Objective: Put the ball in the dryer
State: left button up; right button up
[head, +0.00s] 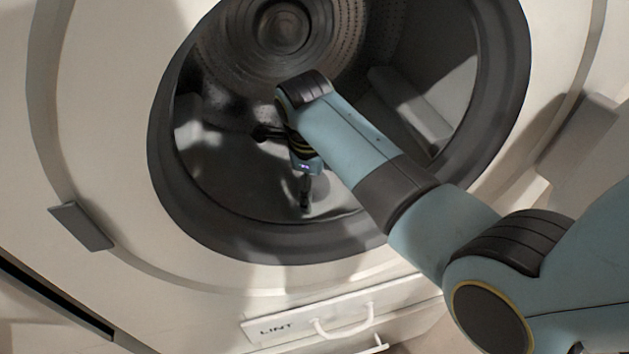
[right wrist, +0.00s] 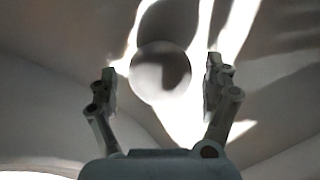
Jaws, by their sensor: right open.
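The dryer (head: 110,150) fills most of the head view, with its round opening facing me and a dark rim (head: 165,150) around the drum. My right arm reaches through the opening, and my right gripper (head: 280,170) is inside the drum near its lower part. In the right wrist view my right gripper (right wrist: 160,85) is open. The pale round ball (right wrist: 160,72) is between or just beyond its fingertips, with gaps on both sides, partly in shadow. The ball cannot be made out in the head view. My left gripper is not in view.
A lint drawer (head: 330,318) with a white handle is below the opening. Grey blocks sit on the dryer's front at left (head: 82,226) and right (head: 580,135). The drum's back wall has a round hub (head: 285,28). There is free room inside the drum around my gripper.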

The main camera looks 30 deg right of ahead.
jog(key=shift+r, duration=0.35)
pick_arm(q)
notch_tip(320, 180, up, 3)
jog(key=p, duration=0.3)
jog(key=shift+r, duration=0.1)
pick_arm(e)
notch_tip(320, 180, up, 11)
jog(key=s+a, duration=0.1)
jog(key=shift+s+a+r, duration=0.2)
jog(key=shift+s+a, duration=0.05)
jog(key=shift+a, duration=0.15)
jog(key=shift+a, duration=0.1)
